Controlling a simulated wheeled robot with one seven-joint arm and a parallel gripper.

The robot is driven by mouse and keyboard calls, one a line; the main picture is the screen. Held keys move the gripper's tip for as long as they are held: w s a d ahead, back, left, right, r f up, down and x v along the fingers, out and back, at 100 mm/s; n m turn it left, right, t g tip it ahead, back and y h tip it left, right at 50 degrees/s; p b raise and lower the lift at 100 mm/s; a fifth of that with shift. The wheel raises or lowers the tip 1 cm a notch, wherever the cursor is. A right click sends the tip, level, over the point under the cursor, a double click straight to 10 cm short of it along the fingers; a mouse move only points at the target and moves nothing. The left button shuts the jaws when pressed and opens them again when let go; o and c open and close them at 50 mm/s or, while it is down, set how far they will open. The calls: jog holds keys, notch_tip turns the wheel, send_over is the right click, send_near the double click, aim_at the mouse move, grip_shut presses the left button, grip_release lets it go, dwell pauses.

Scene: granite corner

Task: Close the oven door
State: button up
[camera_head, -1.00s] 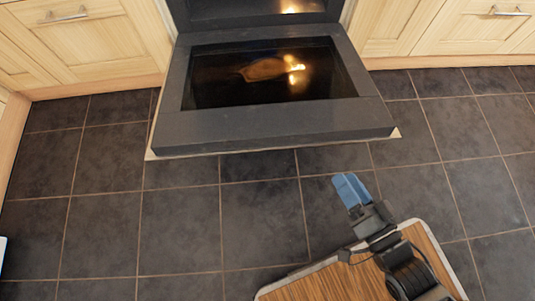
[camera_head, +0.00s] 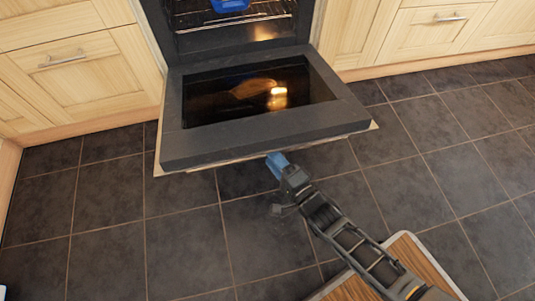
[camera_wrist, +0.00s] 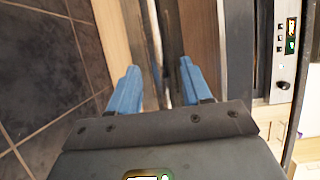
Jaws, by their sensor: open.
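The oven door (camera_head: 200,150) is dark grey with a glass window and hangs open, folded down nearly flat in front of the oven (camera_head: 235,40). My gripper (camera_head: 276,164) has blue fingers and is at the door's outer front edge, near its middle in the picture. In the wrist view my gripper (camera_wrist: 154,85) is open, with its two blue fingers apart and a narrow edge of the door region between or beyond them. Whether the fingers touch the door I cannot tell.
Inside the oven is a rack with a blue object (camera_head: 230,5). Light wooden cabinets (camera_head: 85,75) and (camera_head: 440,25) flank the oven. Dark floor tiles (camera_head: 110,195) are clear around the door. A wood-topped part of my base shows at the bottom.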

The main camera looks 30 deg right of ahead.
jog(key=shift+w+b, duration=0.3)
jog(key=shift+w, duration=1.25)
grip_shut()
